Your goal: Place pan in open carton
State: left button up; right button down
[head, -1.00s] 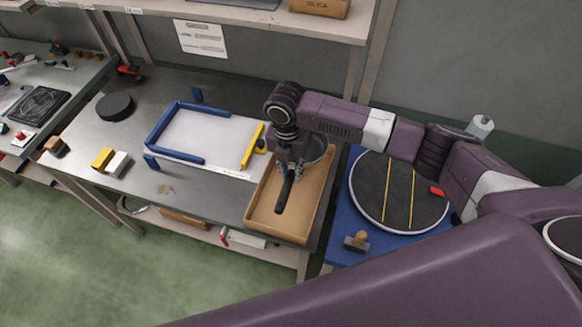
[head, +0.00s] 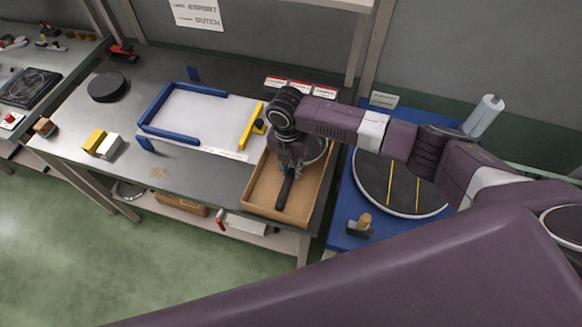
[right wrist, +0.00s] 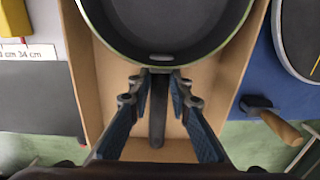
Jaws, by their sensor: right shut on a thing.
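The open brown carton (head: 262,207) stands at the right end of the steel table. The dark pan (head: 318,150) is over the carton's far part, with its black handle (head: 285,190) pointing toward the near side. My right gripper (head: 290,165) is over the carton, shut on the pan's handle. In the right wrist view the fingers (right wrist: 158,105) flank the handle, and the round pan (right wrist: 165,25) lies beyond them, within or above the carton walls (right wrist: 85,75). I cannot tell whether the pan touches the carton floor. My left gripper is not in view.
A blue-edged frame with a yellow bar (head: 250,127) stands left of the carton. Right of it, a blue surface holds a round dark disc (head: 375,185) and a wooden-handled stamp (head: 360,225). A black disc (head: 107,87) and yellow and white blocks (head: 102,143) sit farther left.

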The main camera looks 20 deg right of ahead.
aim_at(289, 172)
jog(key=shift+f+b, duration=0.3)
jog(key=shift+f, duration=0.25)
dwell(0.4)
jog(key=c, duration=1.7)
grip_release()
jog(key=shift+s, duration=0.1)
jog(key=r, duration=1.2)
jog(key=shift+a, duration=0.25)
